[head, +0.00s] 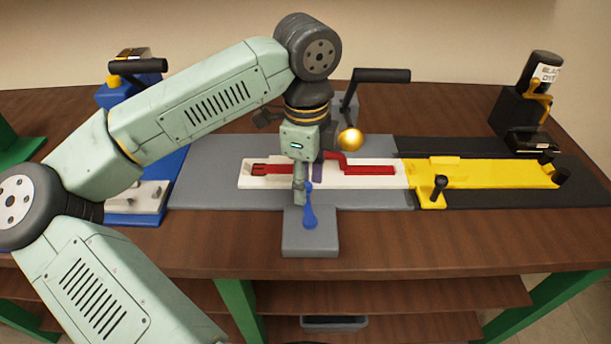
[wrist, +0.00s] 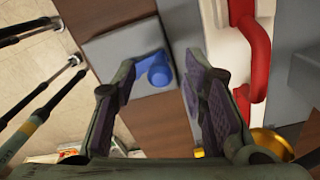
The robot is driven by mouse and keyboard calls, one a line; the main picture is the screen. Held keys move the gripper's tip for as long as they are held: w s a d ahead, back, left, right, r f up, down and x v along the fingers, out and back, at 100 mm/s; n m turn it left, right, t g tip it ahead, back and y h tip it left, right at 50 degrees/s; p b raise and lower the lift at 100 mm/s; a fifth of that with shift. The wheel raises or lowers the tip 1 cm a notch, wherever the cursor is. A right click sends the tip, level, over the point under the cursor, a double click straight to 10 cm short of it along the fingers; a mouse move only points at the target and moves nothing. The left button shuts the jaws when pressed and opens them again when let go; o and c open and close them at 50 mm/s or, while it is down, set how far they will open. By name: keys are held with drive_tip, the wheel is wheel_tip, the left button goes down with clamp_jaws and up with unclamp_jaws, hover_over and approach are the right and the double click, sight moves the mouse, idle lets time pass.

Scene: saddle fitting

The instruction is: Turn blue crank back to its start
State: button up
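The blue crank (head: 309,214) stands on a small grey block (head: 310,243) at the front edge of the fixture. In the head view it is a slim blue handle, wider at its lower end. In the wrist view the blue crank (wrist: 152,66) shows as an arm with a round knob, ahead of the gap between my fingertips. My gripper (head: 308,184) points down just behind and above the crank. In the wrist view my gripper (wrist: 160,68) is open, its purple-lined fingers apart with nothing held. I cannot tell how far the tips are above the knob.
A yellow slide (head: 490,172) is to the right, a black-handled lever (head: 380,76) behind. A blue fixture (head: 150,215) stands left. The front table strip is clear.

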clamp_jaws()
idle(0.5)
drive_tip(key=shift+d+b, duration=0.1)
drive_tip(key=shift+b, duration=0.2)
